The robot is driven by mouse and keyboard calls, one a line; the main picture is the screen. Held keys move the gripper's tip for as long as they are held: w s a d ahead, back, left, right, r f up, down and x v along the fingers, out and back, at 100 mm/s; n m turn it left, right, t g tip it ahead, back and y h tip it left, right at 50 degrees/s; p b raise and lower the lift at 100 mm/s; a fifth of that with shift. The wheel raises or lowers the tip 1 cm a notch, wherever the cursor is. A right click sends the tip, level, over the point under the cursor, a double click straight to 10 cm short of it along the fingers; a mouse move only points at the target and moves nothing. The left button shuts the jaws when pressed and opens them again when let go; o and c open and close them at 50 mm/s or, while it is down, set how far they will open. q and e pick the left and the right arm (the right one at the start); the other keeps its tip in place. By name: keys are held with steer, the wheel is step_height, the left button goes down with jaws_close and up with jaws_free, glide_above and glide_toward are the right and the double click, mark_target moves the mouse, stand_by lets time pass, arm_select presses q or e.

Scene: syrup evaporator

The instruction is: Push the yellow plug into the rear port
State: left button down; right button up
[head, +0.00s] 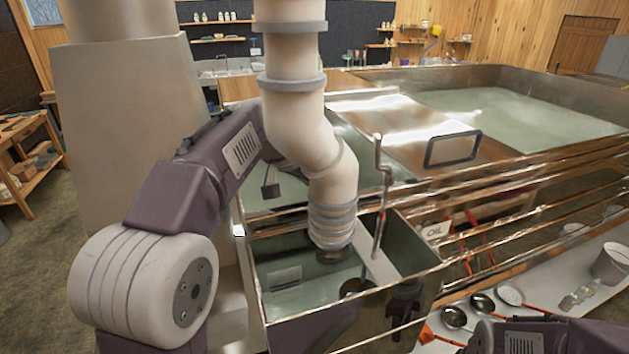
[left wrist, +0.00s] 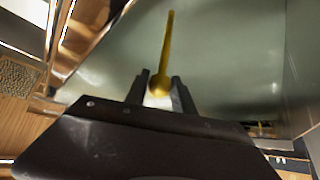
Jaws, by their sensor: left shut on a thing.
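In the left wrist view my left gripper (left wrist: 160,92) is shut on the yellow plug (left wrist: 167,50), gripping its rounded end. Its thin yellow stem points away from the gripper, over a grey-green surface. In the head view the dark fingers of my left gripper (head: 271,183) show above the rear part of the pan, left of the white pipe. The plug cannot be made out in that view. I cannot make out the rear port in either view.
The white pipe (head: 318,150) comes down into the front metal box (head: 275,318), close right of my left arm. A crank-like metal rod (head: 382,200) stands beside it. The large evaporator pan (head: 500,115) lies behind. Ladles (head: 482,303) and a bucket (head: 612,263) are at right.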

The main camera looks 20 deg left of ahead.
arm_select(q)
steer(key=c, duration=1)
jaws_free()
steer(key=shift+o, duration=0.2)
steer(key=v, duration=0.9)
steer(key=shift+b, duration=0.45)
